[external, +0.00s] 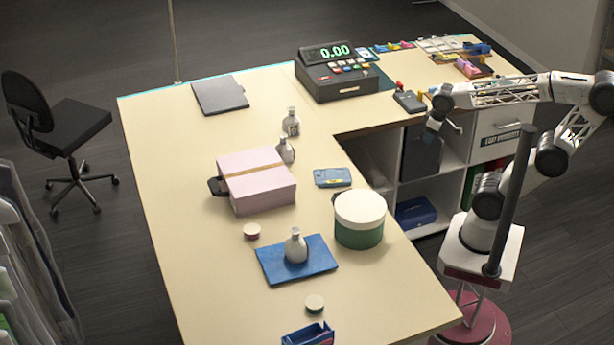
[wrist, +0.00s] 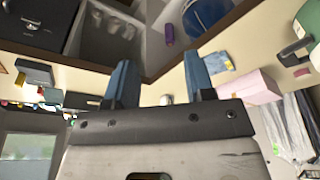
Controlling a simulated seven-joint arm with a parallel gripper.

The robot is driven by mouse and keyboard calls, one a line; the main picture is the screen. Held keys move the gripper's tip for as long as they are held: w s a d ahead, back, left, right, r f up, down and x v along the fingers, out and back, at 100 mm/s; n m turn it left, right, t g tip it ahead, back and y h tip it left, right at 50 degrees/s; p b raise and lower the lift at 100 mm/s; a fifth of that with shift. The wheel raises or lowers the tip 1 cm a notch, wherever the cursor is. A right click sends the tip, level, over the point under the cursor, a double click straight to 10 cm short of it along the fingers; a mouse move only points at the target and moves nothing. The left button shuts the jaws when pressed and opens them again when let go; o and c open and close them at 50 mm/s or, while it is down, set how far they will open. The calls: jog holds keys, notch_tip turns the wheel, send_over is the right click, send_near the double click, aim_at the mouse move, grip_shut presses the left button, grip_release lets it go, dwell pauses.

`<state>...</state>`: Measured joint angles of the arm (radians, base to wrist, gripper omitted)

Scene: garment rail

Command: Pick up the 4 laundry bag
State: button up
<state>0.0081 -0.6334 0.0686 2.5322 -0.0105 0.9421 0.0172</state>
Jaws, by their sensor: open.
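No laundry bag marked 4 can be made out in either view. Clear-covered hanging garments (external: 32,255) show at the left edge of the external view, cut off by the frame. Hanging covers also show at the lower right of the wrist view (wrist: 290,125); no number is readable on them. My gripper (external: 437,123) is at the right, near the counter's inner edge and far from the garments. In the wrist view my gripper (wrist: 160,80) has its two blue-grey fingers apart with nothing between them.
The L-shaped counter (external: 165,200) holds a pink box (external: 256,182), a green-and-white tub (external: 359,218), a bottle (external: 296,246) on a blue mat (external: 318,262), and a cash register (external: 336,72). Shelves (external: 440,165) stand below it. An office chair (external: 62,130) is at the left.

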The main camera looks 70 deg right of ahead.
jog(key=shift+o, duration=0.5)
jog(key=shift+w, duration=0.1)
jog(key=m+y, duration=1)
jog(key=m, duration=0.7)
send_near(285, 136)
jog(key=s+a, duration=0.4)
jog(key=s, duration=0.9)
jog(key=w+f+m+t, duration=0.1)
jog(key=w+m, duration=0.1)
jog(key=w, duration=0.2)
jog(key=w+d+f+m+t+y, duration=0.1)
jog(key=w+f+m, duration=0.1)
jog(key=w, duration=0.3)
jog(key=w+f+m+t+y, duration=0.1)
jog(key=w+f+m, duration=0.1)
jog(key=w, duration=0.2)
jog(key=shift+w+d, duration=0.25)
jog(key=shift+d, duration=0.15)
jog(key=shift+a, duration=0.1)
